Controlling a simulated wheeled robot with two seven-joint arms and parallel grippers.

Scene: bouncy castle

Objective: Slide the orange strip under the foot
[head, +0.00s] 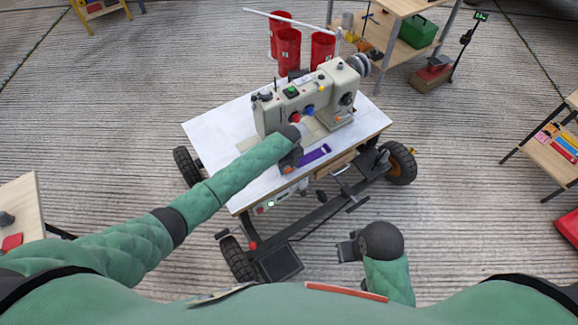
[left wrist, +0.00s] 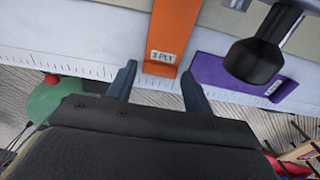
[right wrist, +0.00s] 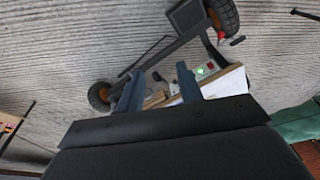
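In the left wrist view the orange strip (left wrist: 172,30) lies on the white table, with a printed label at its near end. My left gripper (left wrist: 158,78) is open, its fingers on either side of that end in the picture; I cannot tell how high they are above it. In the head view my left gripper (head: 291,160) is over the table's front part, before the sewing machine (head: 305,98). The machine's foot cannot be made out. My right gripper (head: 347,249) is low, away from the table; the right wrist view shows its fingers (right wrist: 157,88) apart and empty.
A purple strip (head: 314,155) lies right of the orange one. A black rounded knob (left wrist: 254,62) hangs close to the right finger in the left wrist view. Red cups (head: 288,46) stand behind the machine. The wheeled cart (head: 310,222) frame is under the table.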

